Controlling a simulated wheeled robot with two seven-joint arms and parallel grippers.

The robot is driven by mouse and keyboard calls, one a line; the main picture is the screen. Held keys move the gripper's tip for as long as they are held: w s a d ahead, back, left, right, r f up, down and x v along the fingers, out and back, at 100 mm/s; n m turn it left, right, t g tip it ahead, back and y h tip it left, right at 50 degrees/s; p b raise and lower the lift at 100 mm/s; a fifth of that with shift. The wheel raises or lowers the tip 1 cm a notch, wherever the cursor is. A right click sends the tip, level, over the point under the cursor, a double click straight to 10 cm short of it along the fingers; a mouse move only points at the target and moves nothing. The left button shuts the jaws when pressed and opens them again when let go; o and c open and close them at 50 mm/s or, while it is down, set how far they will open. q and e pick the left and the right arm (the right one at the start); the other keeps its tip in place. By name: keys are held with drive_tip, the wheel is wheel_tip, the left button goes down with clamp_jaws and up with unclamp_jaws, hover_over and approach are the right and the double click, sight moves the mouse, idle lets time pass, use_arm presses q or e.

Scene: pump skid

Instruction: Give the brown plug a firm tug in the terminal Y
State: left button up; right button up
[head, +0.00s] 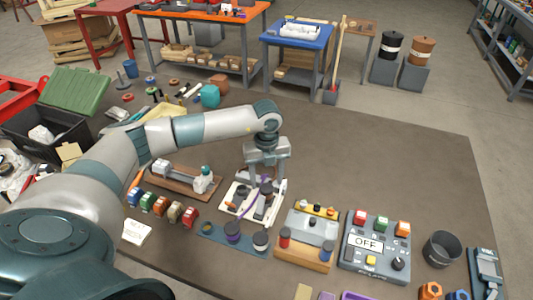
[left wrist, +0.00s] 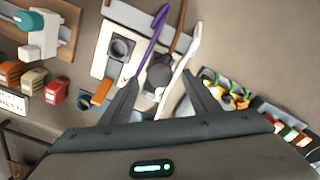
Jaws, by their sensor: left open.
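A white terminal board (head: 234,204) lies on the brown table, and it also fills the top middle of the left wrist view (left wrist: 118,22). In the left wrist view a brown cable (left wrist: 177,35) runs down to a dark plug (left wrist: 161,72) on the board. A purple cable (left wrist: 152,43) and a white strip (left wrist: 184,62) lie on either side of it. My left gripper (head: 266,184) is above the board, its open fingers (left wrist: 160,92) on both sides of the dark plug, apart from it. I cannot read terminal letters. My right gripper is out of view.
A blue strip with round knobs (head: 211,231) lies in front of the board. A panel with a red and a blue knob (head: 303,252) and a grey OFF box (head: 378,267) stand to its right. Several coloured blocks (head: 160,206) stand left.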

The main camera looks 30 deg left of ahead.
use_arm(q)
wheel_tip(320, 180, up, 13)
drive_tip(key=b, duration=0.3)
drive_tip(key=shift+f, duration=0.2)
idle(0.4)
